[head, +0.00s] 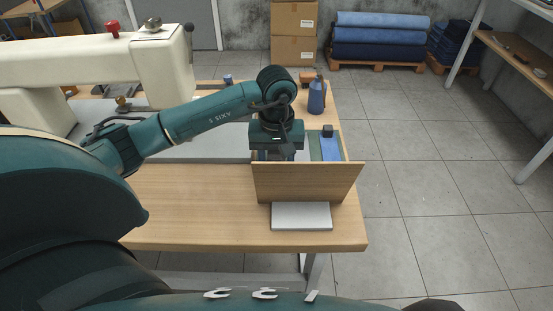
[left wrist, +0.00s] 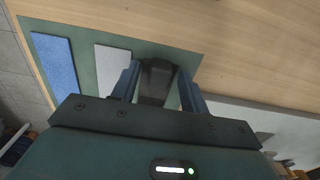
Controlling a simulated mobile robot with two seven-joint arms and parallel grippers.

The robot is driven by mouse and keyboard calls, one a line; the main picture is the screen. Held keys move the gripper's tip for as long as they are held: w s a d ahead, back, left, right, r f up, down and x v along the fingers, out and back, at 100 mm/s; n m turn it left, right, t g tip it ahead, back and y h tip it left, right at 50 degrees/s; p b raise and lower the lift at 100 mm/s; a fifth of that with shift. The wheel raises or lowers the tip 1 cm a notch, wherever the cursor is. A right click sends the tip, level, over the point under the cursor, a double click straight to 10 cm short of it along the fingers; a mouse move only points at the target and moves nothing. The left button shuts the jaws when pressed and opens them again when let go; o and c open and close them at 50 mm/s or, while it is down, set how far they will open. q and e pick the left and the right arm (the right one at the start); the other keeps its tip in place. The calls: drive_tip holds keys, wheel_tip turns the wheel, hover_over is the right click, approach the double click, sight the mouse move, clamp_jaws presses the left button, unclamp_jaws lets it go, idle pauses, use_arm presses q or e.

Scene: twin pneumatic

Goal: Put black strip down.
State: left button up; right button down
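My left gripper (head: 276,158) is over the green mat (head: 315,150) at the right end of the table. A pale strip (left wrist: 114,66) and a blue strip (left wrist: 56,62) lie side by side on the mat, which also shows in the left wrist view (left wrist: 84,48). The right gripper is not in view.
An upright wooden board (head: 308,183) hides the near part of the mat, with a pale slab (head: 301,216) before it. A small black block (head: 327,130) stands at the blue strip's far end. A blue bottle (head: 317,97) and a cream sewing machine (head: 95,62) stand behind.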

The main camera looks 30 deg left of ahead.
use_arm(q)
wheel_tip(320, 180, up, 12)
drive_tip(key=shift+r, duration=0.15)
idle(0.5)
idle(0.5)
